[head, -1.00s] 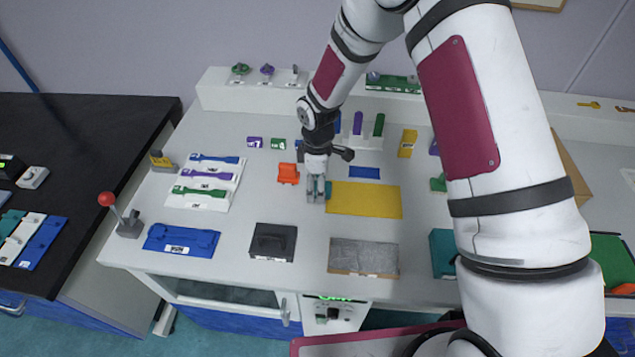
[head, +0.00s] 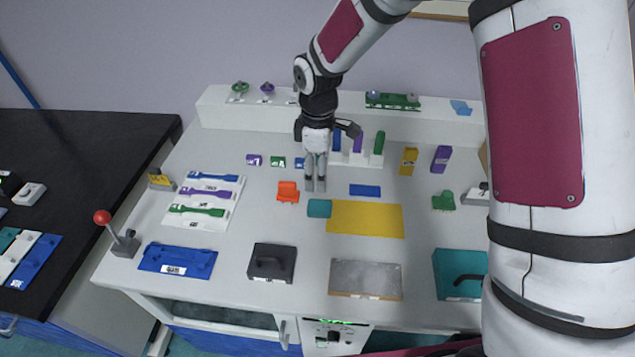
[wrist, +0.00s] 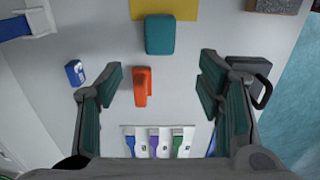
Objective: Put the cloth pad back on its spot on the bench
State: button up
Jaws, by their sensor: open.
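A small teal block-like pad (head: 319,208), which looks like the cloth pad, lies on the white bench against the left edge of a flat yellow sheet (head: 366,219). In the wrist view the pad (wrist: 160,34) lies beyond my fingertips, touching or just overlapping the yellow sheet (wrist: 165,9); I cannot tell which. My gripper (head: 315,187) is open and empty, just behind the pad and apart from it. In the wrist view its fingers (wrist: 161,68) are spread wide, with an orange piece (wrist: 141,86) on the bench below between them.
A black box (head: 272,263), a grey slab (head: 365,279) and a blue tray (head: 178,260) lie along the front. A white rack of colored tools (head: 204,203) is at left, a blue plate (head: 365,190) behind the sheet. Upright colored pieces (head: 358,146) stand near the back ledge.

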jog(key=s+d+r+m+t, duration=0.1)
jog(key=s+d+r+m, duration=0.35)
jog(key=r, duration=0.55)
jog(key=s+d+r+m+t, duration=0.25)
jog(key=s+d+r, duration=0.25)
jog(key=r, duration=0.5)
jog(key=s+d+r+m, duration=0.1)
jog(key=s+m, duration=0.2)
jog(key=s, duration=0.2)
jog(key=s+d+r+m+t, duration=0.1)
jog(key=s+d+r+m, duration=0.1)
jog(key=s, duration=0.3)
jog(key=s+d+r+m+t, duration=0.1)
jog(key=s+d+r+m, duration=0.1)
jog(key=s, duration=0.4)
jog(key=shift+r+m, duration=0.25)
jog(key=shift+m, duration=0.65)
